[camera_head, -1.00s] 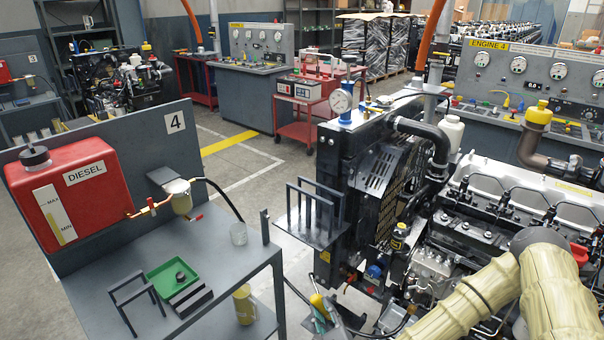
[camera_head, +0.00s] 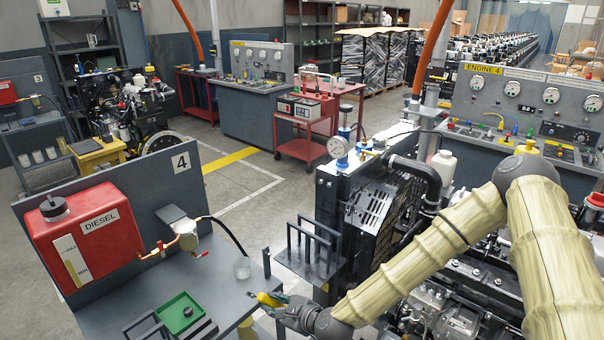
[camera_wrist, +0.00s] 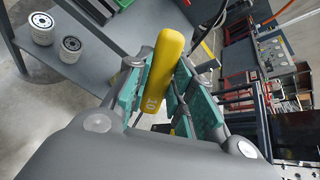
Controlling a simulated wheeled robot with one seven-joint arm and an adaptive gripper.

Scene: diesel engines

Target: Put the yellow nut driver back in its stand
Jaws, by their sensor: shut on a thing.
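The yellow nut driver (camera_head: 267,299) is held in my gripper (camera_head: 277,303) by the front right corner of the grey bench. In the wrist view its thick yellow handle (camera_wrist: 163,75), marked with a number, lies between the teal finger pads of my gripper (camera_wrist: 158,95). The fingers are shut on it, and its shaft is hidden. A dark frame with several upright bars on a flat plate (camera_head: 312,243) stands beside the engine, behind and right of my gripper. I cannot tell which is the driver's stand.
The bench (camera_head: 215,285) carries a green tray (camera_head: 181,312), a clear cup (camera_head: 242,267) and a red diesel tank (camera_head: 88,240). The engine's black radiator (camera_head: 375,205) rises right of the frame. Two white filters (camera_wrist: 41,28) (camera_wrist: 71,48) stand on a lower shelf.

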